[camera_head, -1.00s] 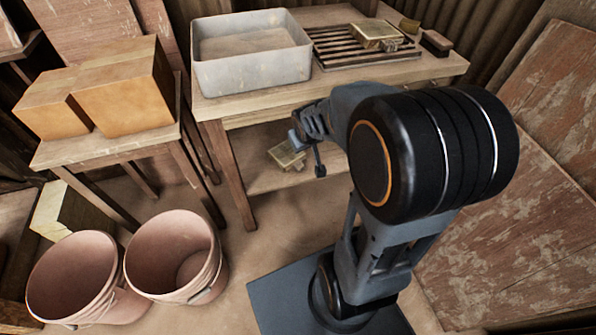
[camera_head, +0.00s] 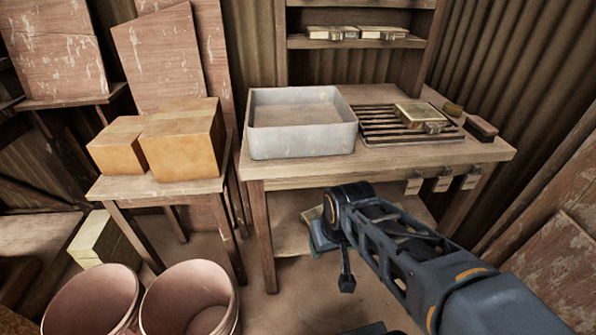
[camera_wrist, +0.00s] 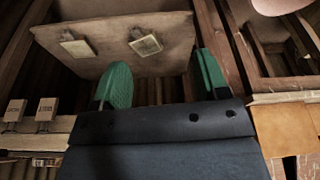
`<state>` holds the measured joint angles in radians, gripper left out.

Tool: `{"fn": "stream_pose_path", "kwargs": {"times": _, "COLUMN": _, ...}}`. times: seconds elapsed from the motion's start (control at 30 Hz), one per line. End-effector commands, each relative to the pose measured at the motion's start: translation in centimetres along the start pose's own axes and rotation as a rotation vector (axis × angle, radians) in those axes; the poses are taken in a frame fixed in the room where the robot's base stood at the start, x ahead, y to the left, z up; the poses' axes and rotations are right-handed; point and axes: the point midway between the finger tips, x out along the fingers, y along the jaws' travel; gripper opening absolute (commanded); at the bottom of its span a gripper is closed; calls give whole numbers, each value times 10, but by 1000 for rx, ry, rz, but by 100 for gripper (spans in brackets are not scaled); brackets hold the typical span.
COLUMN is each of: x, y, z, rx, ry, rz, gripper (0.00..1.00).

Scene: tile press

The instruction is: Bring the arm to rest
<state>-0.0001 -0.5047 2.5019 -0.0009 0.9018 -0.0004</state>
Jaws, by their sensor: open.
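My arm reaches from the lower right of the head view toward the front of the workbench (camera_head: 400,160). My gripper (camera_head: 322,232) is at the bench's front, below the top's edge, partly hidden by the wrist. In the wrist view my gripper (camera_wrist: 163,78) shows two green fingers spread wide apart with nothing between them. Beyond them is a board, seemingly the bench's lower shelf (camera_wrist: 110,62), with two flat pale-and-brass pieces (camera_wrist: 75,45) on it. The wrist picture seems turned upside down.
The bench top carries a grey basin (camera_head: 300,145), a slatted rack (camera_head: 375,125) with a brass-framed piece (camera_head: 421,114), and a dark block (camera_head: 481,128). Tags (camera_head: 443,181) hang at its front right. Orange blocks (camera_head: 182,142) sit on a side table; two buckets (camera_head: 190,300) stand lower left.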

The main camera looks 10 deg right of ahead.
Motion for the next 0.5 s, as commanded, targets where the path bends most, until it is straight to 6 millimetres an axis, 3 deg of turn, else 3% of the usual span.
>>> {"fn": "stream_pose_path", "kwargs": {"times": 0.27, "x": -61, "y": -4, "z": -20, "rx": -15, "ry": 21, "rz": -8, "gripper": 68}}
{"fn": "stream_pose_path", "kwargs": {"times": 0.5, "x": -152, "y": -10, "z": -51, "rx": -37, "ry": 60, "rz": -22, "gripper": 68}}
